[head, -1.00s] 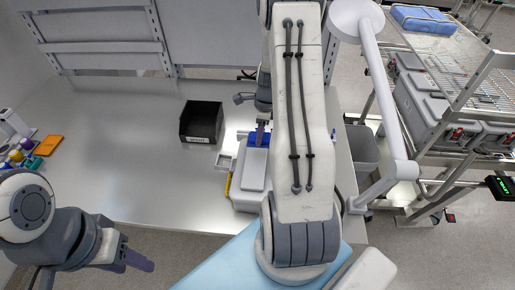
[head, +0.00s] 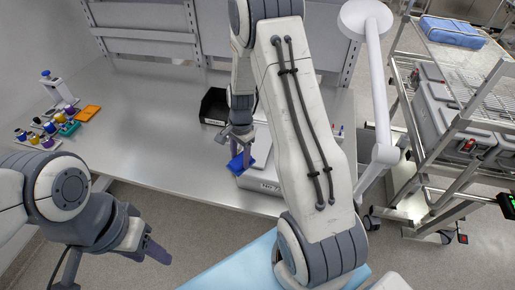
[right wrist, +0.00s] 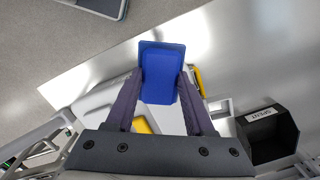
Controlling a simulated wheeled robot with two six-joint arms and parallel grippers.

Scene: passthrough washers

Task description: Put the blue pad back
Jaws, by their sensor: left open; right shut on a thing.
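The blue pad (head: 240,163) is held by my right gripper (head: 240,136) near the front left of a white boxy device (head: 264,180) on the bench. In the right wrist view, the pad (right wrist: 162,72) sits between the two fingers of my right gripper (right wrist: 160,92), its far end sticking out past the tips. The device shows partly beneath it there, with yellow parts (right wrist: 143,124). My arm hides much of the device in the head view. My left gripper (head: 157,250) is open and empty, off the bench's front edge at the lower left.
A black bin (head: 213,106) stands behind and left of the device; its label shows in the wrist view. Small coloured-capped bottles (head: 48,128) and an orange plate (head: 88,113) are at the far left. The middle of the bench (head: 150,120) is clear. A cart (head: 455,100) stands right.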

